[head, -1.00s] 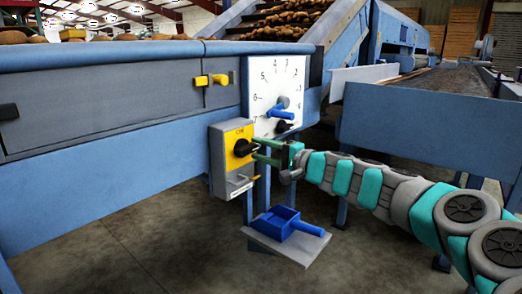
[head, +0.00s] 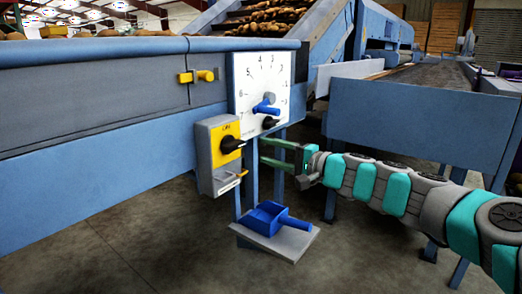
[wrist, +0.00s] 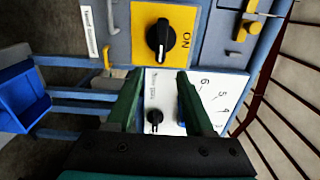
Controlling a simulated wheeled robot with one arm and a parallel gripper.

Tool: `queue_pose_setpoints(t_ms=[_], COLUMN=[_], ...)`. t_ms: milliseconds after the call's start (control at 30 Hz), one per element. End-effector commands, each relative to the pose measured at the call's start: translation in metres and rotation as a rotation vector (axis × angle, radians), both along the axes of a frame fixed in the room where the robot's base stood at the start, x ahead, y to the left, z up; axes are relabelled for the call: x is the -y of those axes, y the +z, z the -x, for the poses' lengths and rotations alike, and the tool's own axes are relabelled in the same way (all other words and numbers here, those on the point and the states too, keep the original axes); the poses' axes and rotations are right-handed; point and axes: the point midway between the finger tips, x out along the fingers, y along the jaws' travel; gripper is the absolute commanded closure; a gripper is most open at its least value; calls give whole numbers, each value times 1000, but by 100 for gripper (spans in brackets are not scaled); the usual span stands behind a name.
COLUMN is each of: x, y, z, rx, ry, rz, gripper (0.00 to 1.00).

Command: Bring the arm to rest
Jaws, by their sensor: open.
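My gripper (head: 265,152) is open and empty. It sits just right of the switch box (head: 205,160), with a small gap between the fingertips and the box. My arm stretches in from the right, low and roughly level.
A white dial panel (head: 280,73) with a blue lever (head: 266,107) and a small black knob (head: 269,122) is above my gripper. Below, a grey shelf (head: 295,240) holds a blue scoop (head: 270,217). A yellow latch (head: 205,76) is at upper left. A blue conveyor frame (head: 410,125) stands behind my arm.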

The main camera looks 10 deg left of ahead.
Motion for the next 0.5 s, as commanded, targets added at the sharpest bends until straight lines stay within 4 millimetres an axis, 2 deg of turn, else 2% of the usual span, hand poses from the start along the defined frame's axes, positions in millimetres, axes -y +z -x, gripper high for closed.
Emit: queue_pose_setpoints(t_ms=[400,500], x=[4,1], y=[0,6], z=[3,14], rx=[0,19], ry=[2,23], rz=[2,20], gripper=[48,48])
